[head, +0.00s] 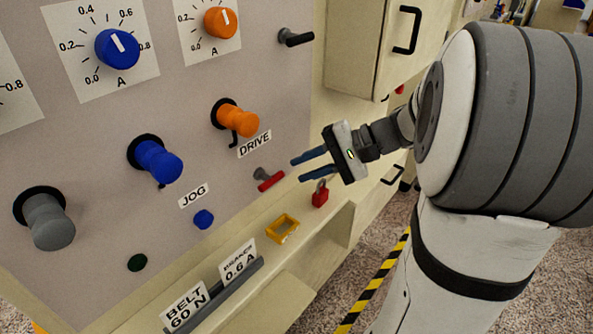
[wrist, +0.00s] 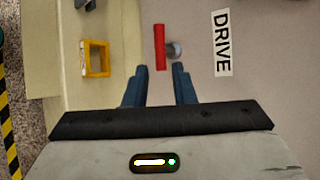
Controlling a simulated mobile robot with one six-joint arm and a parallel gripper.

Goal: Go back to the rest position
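My gripper (head: 313,165) is open and empty, with its two blue fingers spread apart and pointing at the control panel (head: 90,215). In the wrist view the fingers (wrist: 157,85) frame a red-handled lever (wrist: 160,47) from just short of it. In the head view this red lever (head: 270,180) sits on the panel to the left of the fingertips, below the DRIVE label (head: 254,144). I see a gap between the fingertips and the lever. My arm reaches in from the right.
An orange knob (head: 238,118), a blue knob (head: 158,160) and a grey knob (head: 48,220) stick out of the panel. A yellow frame (head: 282,229) and a red padlock (head: 320,194) are on the ledge below. A cabinet with a black handle (head: 407,30) stands behind.

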